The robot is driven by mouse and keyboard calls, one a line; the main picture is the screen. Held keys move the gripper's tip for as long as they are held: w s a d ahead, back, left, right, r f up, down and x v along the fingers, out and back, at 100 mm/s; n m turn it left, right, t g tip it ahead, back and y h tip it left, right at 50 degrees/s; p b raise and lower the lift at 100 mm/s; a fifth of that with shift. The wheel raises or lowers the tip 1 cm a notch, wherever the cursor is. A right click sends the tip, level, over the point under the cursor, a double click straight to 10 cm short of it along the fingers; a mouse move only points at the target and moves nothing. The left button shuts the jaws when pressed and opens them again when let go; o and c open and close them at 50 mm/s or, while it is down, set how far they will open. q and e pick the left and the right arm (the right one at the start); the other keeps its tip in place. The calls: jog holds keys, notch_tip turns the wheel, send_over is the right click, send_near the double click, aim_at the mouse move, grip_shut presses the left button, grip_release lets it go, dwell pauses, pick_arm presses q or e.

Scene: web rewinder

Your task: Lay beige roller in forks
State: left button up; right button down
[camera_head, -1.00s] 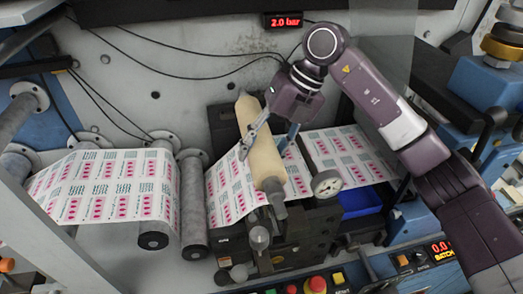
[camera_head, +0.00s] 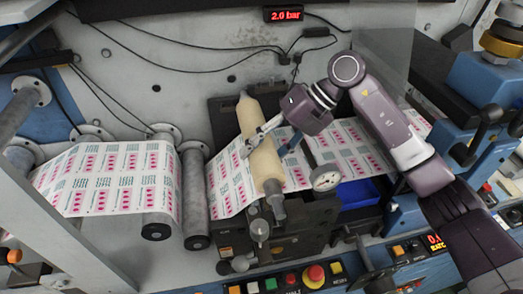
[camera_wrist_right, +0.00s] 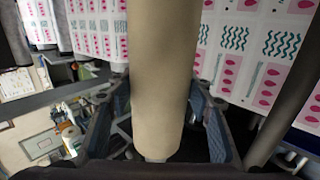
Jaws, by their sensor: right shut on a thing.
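The beige roller (camera_head: 262,160) runs lengthwise from back to front above the printed web, with grey shaft ends. My right gripper (camera_head: 262,137) is shut on it around the middle. In the right wrist view the beige roller (camera_wrist_right: 163,75) fills the centre, with a finger of my right gripper (camera_wrist_right: 162,118) on each side. The dark stand (camera_head: 285,238) with the forks lies below the roller; its front end sits near the roller's front shaft. I cannot tell whether the shaft ends rest in the forks. My left gripper is not in view.
The printed web (camera_head: 100,178) passes over grey rollers (camera_head: 195,195) at left. A round gauge (camera_head: 326,178) stands close to the roller's right side. A blue bin (camera_head: 360,192) is at right. Buttons (camera_head: 315,273) line the front panel. Cables hang on the back wall (camera_head: 190,60).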

jog(key=shift+f+b, duration=1.95)
jog(key=shift+f, duration=1.15)
jog(key=shift+s+f, duration=0.1)
jog(key=shift+f, duration=0.05)
jog(key=shift+s+f, duration=0.1)
jog(key=shift+f, duration=0.15)
jog(key=c, duration=1.2)
grip_release()
jog(key=o, duration=0.3)
jog(key=shift+a, duration=0.1)
jog(key=shift+a+r+v, duration=0.1)
jog(key=shift+a+v, duration=0.05)
jog(key=shift+v, duration=1.9)
jog(key=shift+a+r+v, duration=0.1)
jog(key=shift+v, duration=1.9)
